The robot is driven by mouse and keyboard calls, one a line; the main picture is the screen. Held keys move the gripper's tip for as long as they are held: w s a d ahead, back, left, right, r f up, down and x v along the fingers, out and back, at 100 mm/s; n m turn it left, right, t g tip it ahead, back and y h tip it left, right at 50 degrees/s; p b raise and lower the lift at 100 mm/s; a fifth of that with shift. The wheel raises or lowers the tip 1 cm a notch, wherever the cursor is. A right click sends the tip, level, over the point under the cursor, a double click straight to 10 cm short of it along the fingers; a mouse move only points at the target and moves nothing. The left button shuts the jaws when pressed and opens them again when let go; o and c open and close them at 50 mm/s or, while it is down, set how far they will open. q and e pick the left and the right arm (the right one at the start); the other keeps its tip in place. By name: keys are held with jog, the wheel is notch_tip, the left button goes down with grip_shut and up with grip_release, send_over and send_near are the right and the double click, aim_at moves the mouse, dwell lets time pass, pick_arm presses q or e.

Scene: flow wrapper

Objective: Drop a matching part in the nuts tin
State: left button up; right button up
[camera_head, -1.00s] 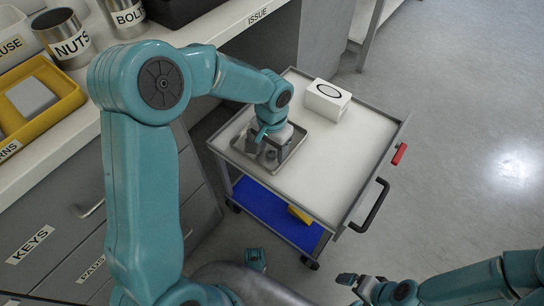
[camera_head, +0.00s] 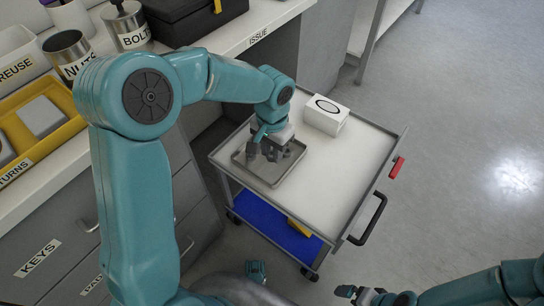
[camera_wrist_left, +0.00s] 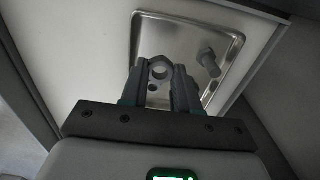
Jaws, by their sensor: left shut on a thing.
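The nuts tin (camera_head: 68,54) is an open metal can labelled NUTS on the bench at upper left, partly hidden by my left arm. My left gripper (camera_head: 266,152) is over the metal tray (camera_head: 280,180) on the cart. In the left wrist view this gripper (camera_wrist_left: 160,82) is shut on a grey hex nut (camera_wrist_left: 159,69), whose hole shows between the fingertips. A bolt (camera_wrist_left: 209,61) lies in the tray to the right of the fingers. My right gripper (camera_head: 346,291) is low in the head view, away from the cart, too small to read.
The bolts tin (camera_head: 126,26) stands right of the nuts tin. A yellow returns tray (camera_head: 60,134) is on the bench. A white box (camera_head: 326,115) stands on the cart (camera_head: 345,165), behind the tray. Much of the cart top is clear.

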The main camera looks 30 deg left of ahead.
pick_arm(q)
notch_tip(320, 180, up, 14)
jog(key=p, duration=0.4)
jog(key=shift+r, duration=0.1)
